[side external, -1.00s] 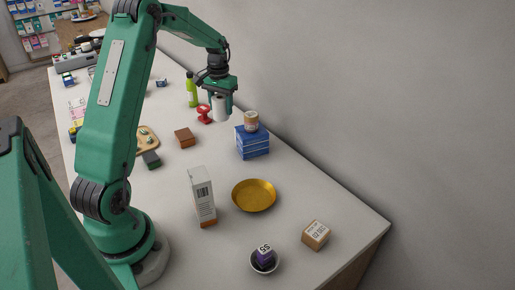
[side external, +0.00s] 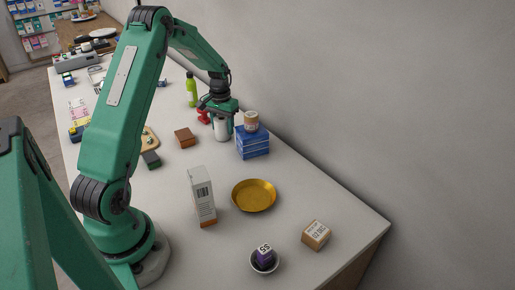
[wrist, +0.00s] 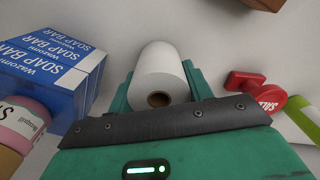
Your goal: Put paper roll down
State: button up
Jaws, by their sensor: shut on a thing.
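The paper roll (side external: 221,130) is white and upright, held between the fingers of my gripper (side external: 221,117) in the side view. In the wrist view the white roll (wrist: 161,75) with its brown core shows between the two green fingers of my gripper (wrist: 163,92). My gripper is shut on it. The roll's lower end is at or very near the counter (side external: 285,185); I cannot tell whether it touches.
A red sign (side external: 203,115) and a green bottle (side external: 191,90) are behind. A brown block (side external: 185,137) lies to the left. A gold dish (side external: 254,195) is nearer the front, with clear counter between.

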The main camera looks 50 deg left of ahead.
aim_at(222, 118)
jog(key=shift+f, duration=0.15)
jog(key=o, duration=1)
notch_tip(222, 118, up, 12)
jog(key=shift+f, duration=0.2)
jog(key=shift+r, duration=0.35)
dwell(0.4)
